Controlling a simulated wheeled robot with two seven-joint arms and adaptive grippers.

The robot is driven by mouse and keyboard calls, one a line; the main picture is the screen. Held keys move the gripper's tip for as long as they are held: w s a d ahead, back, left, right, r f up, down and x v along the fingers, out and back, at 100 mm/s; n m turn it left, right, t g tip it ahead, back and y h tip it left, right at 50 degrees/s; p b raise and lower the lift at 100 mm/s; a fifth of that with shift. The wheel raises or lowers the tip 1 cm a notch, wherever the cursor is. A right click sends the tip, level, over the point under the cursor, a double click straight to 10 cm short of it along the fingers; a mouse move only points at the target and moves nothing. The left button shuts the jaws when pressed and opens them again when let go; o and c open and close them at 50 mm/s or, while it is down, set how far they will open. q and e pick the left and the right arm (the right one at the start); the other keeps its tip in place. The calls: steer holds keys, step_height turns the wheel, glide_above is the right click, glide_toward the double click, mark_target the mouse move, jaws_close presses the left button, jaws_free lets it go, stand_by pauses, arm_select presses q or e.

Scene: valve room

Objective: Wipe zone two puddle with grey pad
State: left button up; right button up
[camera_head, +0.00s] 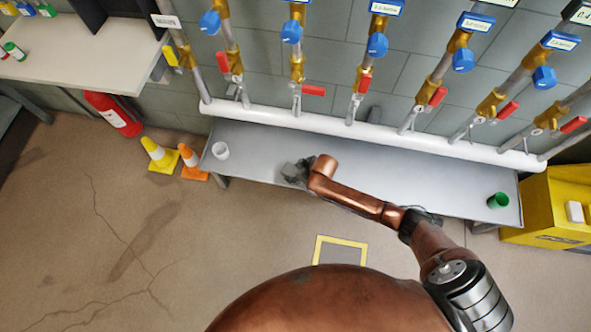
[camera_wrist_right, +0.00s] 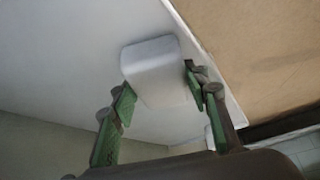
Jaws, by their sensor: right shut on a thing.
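My right gripper (camera_head: 293,172) is low over the left half of the long grey bench (camera_head: 430,185). In the right wrist view its green fingers (camera_wrist_right: 160,82) are on either side of a pale grey block with rounded corners, which looks like the grey pad (camera_wrist_right: 158,66), and are shut on it. The pad is close to the bench top; I cannot tell if it touches. In the head view the pad is hard to tell from the gripper. I cannot make out a puddle or a zone two mark. My left gripper is not in view.
A white cup (camera_head: 221,150) stands at the bench's left end and a green cup (camera_head: 498,200) near its right end. Pipes with blue knobs and red levers rise behind a white pipe (camera_head: 330,124). Cones (camera_head: 160,155) and a yellow box (camera_head: 545,205) flank the bench.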

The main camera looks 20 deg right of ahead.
mark_target(295, 168)
steer(key=shift+s+a+r+p, duration=0.15)
steer(key=shift+s+a+p, duration=0.3)
steer(key=shift+s, duration=0.2)
steer(key=shift+s+a, duration=0.15)
steer(key=shift+s, duration=0.05)
steer(key=shift+c, duration=0.5)
steer(key=shift+s+a+p, duration=0.15)
steer(key=shift+a+p, duration=0.05)
steer(key=shift+p, duration=0.1)
steer(key=shift+f, duration=0.25)
steer(key=shift+c, duration=0.6)
steer(key=shift+w+d, duration=0.25)
steer(key=shift+d, duration=0.05)
steer(key=w+d, duration=0.1)
steer(key=w+d+b, duration=0.1)
steer(key=shift+w+r, duration=0.1)
steer(key=shift+w, duration=0.25)
steer(key=shift+c, duration=0.8)
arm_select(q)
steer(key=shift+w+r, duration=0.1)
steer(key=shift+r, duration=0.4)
arm_select(e)
steer(key=shift+w+r, duration=0.15)
steer(key=shift+w, duration=0.05)
steer(key=shift+d, duration=0.1)
